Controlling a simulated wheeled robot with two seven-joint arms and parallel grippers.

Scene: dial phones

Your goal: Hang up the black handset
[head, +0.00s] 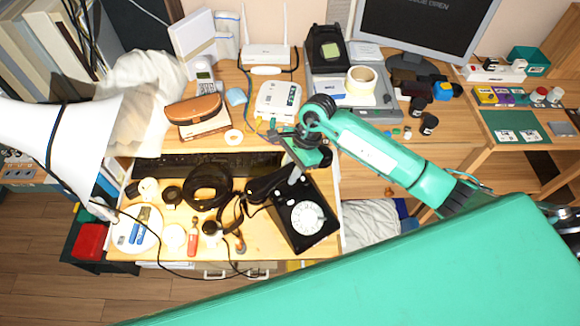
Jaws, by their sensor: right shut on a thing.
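The black dial phone (318,236) with a white round dial stands at the front right of the desk's lower surface. The black handset (264,187) is at the phone's upper left end, partly hidden by my gripper; whether it touches the phone body cannot be told. My right gripper (295,174) comes down over the phone's upper end and is shut on the handset. A dark cord hangs left of the phone. My left gripper does not show.
A black coil (208,187), a white plate (137,229) and small items crowd the area left of the phone. A keyboard (200,165) lies behind. A brown case (194,109), a white box (277,102) and a tape roll (361,80) stand farther back.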

